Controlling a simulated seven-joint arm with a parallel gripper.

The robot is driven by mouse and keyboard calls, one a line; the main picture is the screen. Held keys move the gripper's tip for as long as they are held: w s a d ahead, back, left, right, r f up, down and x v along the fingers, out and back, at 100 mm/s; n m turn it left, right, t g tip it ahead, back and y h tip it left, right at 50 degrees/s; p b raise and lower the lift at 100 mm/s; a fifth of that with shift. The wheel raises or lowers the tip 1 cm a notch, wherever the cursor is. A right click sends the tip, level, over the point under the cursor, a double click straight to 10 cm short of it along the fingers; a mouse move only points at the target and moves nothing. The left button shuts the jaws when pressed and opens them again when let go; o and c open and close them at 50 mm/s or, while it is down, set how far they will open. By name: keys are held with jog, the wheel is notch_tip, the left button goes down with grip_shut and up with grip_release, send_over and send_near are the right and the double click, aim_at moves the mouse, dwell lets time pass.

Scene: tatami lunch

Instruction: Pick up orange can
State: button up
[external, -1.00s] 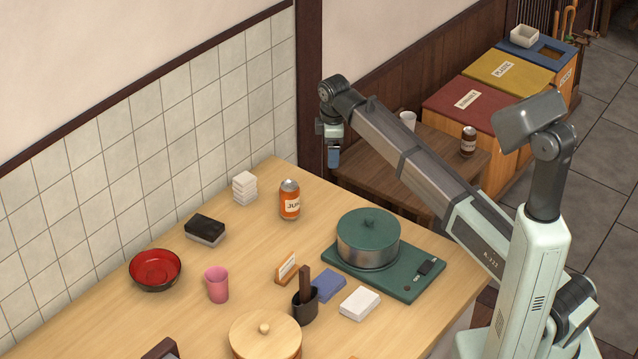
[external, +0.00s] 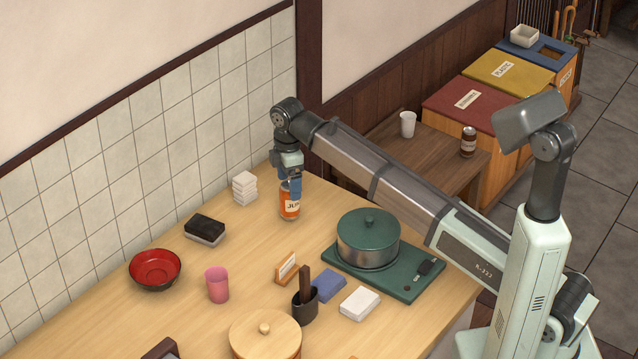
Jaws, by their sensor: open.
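The orange can (external: 289,209) stands upright on the wooden table near its back edge, with a white label on its side. My gripper (external: 290,187) points down right at the can's top, and its blue fingers overlap the upper part of the can in the view. The gripper is open. The fingers hide the can's top, and I cannot tell whether they touch it or straddle it.
A stack of white blocks (external: 244,188) stands left of the can. A green pot (external: 368,240) sits on a green base (external: 415,280) to the right. A black-topped sponge (external: 205,229), a red bowl (external: 155,268) and a pink cup (external: 217,285) are further left. Bare table surrounds the can.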

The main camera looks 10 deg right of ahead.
jog(key=shift+w+f, duration=0.15)
jog(key=shift+f, duration=1.65)
jog(key=shift+w+f, duration=0.1)
jog(key=shift+f, duration=1.7)
jog(key=shift+c, duration=0.3)
jog(key=c, duration=1.1)
